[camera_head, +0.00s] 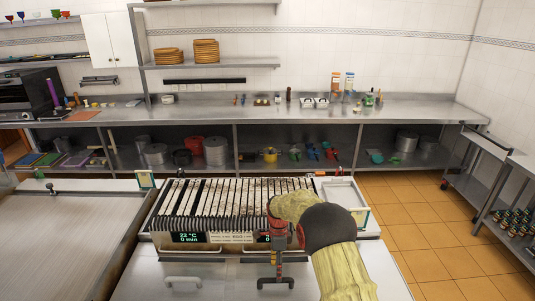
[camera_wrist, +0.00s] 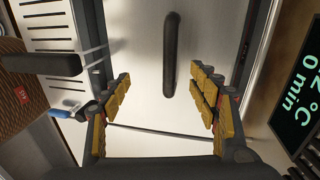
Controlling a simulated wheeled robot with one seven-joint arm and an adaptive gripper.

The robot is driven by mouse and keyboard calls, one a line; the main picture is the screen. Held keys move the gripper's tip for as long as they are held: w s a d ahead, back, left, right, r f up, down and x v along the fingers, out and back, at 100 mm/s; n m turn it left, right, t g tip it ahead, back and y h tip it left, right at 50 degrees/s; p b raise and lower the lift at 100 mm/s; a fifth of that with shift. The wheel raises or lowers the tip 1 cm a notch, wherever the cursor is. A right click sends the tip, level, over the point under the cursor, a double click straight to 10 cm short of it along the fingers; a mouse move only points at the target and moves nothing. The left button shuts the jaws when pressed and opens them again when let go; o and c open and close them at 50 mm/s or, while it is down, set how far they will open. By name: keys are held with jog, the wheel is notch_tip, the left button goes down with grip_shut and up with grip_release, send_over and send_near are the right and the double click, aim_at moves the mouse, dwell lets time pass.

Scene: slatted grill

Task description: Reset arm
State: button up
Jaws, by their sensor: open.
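My gripper (camera_head: 275,283) hangs in front of the slatted grill (camera_head: 235,195), low over the pale front panel, at the end of my arm. In the wrist view my gripper (camera_wrist: 165,88) is open, with its yellow-padded fingers wide apart. A dark bar handle (camera_wrist: 170,50) on a pale panel shows between and beyond the fingers. No object is held. I cannot tell how far the fingertips are from the handle. My arm hides the right front part of the grill.
A pale handle (camera_head: 183,283) is on the front panel to the left. A lit display (camera_head: 188,238) is on the grill front. A flat griddle (camera_head: 60,220) lies left. A steel counter (camera_head: 300,107) stands behind. Tiled floor (camera_head: 410,215) is clear at right.

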jog(key=shift+w+n, duration=0.1)
jog(key=shift+n, duration=0.5)
jog(key=shift+s+f+n, duration=0.2)
jog(key=shift+f+n, duration=0.05)
jog(key=shift+n, duration=0.45)
jog(key=s+d+r+n+t+b, duration=0.2)
jog(key=s+d+r+n+b, duration=0.2)
jog(key=s, duration=0.9)
jog(key=s+d+r+n+t+b, duration=0.3)
jog(key=s+d+r+n+b, duration=0.2)
jog(key=s, duration=0.8)
jog(key=s+d+r+n+t+b, duration=0.3)
jog(key=s+d+r+n+b, duration=0.2)
jog(key=s, duration=0.7)
jog(key=shift+s+r+n+b, duration=0.4)
jog(key=shift+r+b, duration=0.85)
jog(key=shift+r, duration=1.1)
